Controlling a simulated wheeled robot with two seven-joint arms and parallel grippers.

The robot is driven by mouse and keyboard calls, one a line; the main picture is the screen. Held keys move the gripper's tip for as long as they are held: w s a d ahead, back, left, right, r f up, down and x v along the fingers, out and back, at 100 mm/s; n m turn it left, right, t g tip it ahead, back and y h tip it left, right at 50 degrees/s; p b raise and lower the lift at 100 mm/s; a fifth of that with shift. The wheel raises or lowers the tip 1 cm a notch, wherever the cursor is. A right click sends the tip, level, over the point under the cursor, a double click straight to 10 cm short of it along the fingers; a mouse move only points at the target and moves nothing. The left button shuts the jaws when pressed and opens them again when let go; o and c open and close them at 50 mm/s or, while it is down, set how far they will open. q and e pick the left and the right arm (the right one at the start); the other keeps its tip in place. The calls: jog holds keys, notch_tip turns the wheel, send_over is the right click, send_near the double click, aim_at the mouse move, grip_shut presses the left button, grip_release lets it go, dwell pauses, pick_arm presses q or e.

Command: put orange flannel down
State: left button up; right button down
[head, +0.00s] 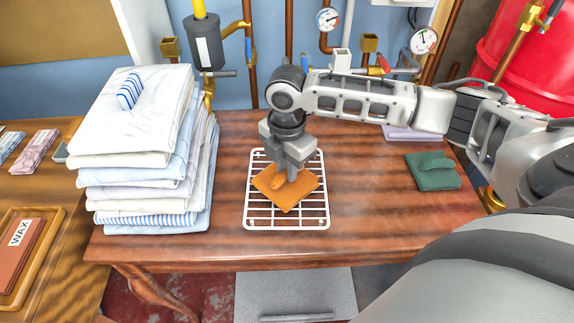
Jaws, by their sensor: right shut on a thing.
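The orange flannel (297,194) is a folded cloth over the white wire rack (318,223) in the middle of the wooden table. My right gripper (287,179) comes down from above and is shut on a raised fold of the flannel. The flannel looks to be at or just above the wires; I cannot tell whether it rests on them. My left gripper is not in view.
A tall stack of folded linen (140,165) stands left of the rack. A green folded cloth (432,171) lies on the right, and a lilac item (409,133) lies at the back. Pipes and gauges (424,39) line the back wall. The table between rack and green cloth is clear.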

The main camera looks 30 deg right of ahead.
jog(key=shift+f, duration=0.1)
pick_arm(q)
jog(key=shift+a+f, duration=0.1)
pick_arm(e)
jog(key=c, duration=1.3)
grip_release()
jog(key=shift+c, duration=0.2)
pick_arm(q)
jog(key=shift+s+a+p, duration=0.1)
jog(key=shift+p, duration=0.35)
pick_arm(e)
notch_tip(320, 180, up, 12)
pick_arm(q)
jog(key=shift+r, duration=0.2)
